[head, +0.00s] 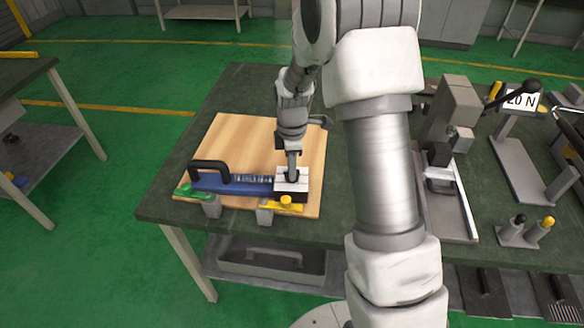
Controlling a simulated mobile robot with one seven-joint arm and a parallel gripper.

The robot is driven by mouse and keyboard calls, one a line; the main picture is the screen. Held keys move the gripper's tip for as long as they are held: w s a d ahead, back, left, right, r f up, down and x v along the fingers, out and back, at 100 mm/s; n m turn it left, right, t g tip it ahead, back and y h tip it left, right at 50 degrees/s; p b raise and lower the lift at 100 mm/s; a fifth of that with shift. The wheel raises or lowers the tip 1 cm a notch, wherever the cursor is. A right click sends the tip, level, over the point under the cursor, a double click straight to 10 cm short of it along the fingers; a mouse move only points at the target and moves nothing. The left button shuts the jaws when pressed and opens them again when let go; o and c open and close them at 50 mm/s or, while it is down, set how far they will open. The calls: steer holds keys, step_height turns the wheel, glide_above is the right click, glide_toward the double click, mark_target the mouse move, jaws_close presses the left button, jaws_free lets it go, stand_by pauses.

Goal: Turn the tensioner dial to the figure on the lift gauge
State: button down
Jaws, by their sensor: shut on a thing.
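My gripper (291,178) points down onto the pale metal block (299,187) at the right end of a blue bar tool. It is shut on a small dark part on top of this block, which looks like the tensioner dial; the fingers mostly hide it, and its marks cannot be read. The blue tool (235,182) has a black handle and lies on a wooden board. The lift gauge (522,101) is a white sign on a grey stand at the right; it seems to read "20 N", with its left side partly covered by a lever.
The wooden board (240,135) lies on the dark green bench. Green (197,192) and yellow (281,206) clamp levers sit at its front edge.

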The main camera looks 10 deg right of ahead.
steer(key=m, duration=0.4)
steer(key=shift+m, duration=0.3)
steer(key=m, duration=0.4)
steer(key=shift+m, duration=0.3)
steer(key=m, duration=0.3)
steer(key=shift+m, duration=0.3)
steer(key=m, duration=0.4)
steer(key=shift+m, duration=0.3)
steer(key=m+p, duration=0.1)
steer(key=m, duration=0.2)
steer(key=shift+m, duration=0.3)
steer(key=m+p, duration=0.1)
steer(key=m, duration=0.2)
steer(key=shift+r+m, duration=0.1)
steer(key=shift+m, duration=0.3)
steer(key=m+p, duration=0.1)
steer(key=m, duration=0.2)
steer(key=shift+m+p, duration=0.8)
steer(key=shift+m, duration=1.2)
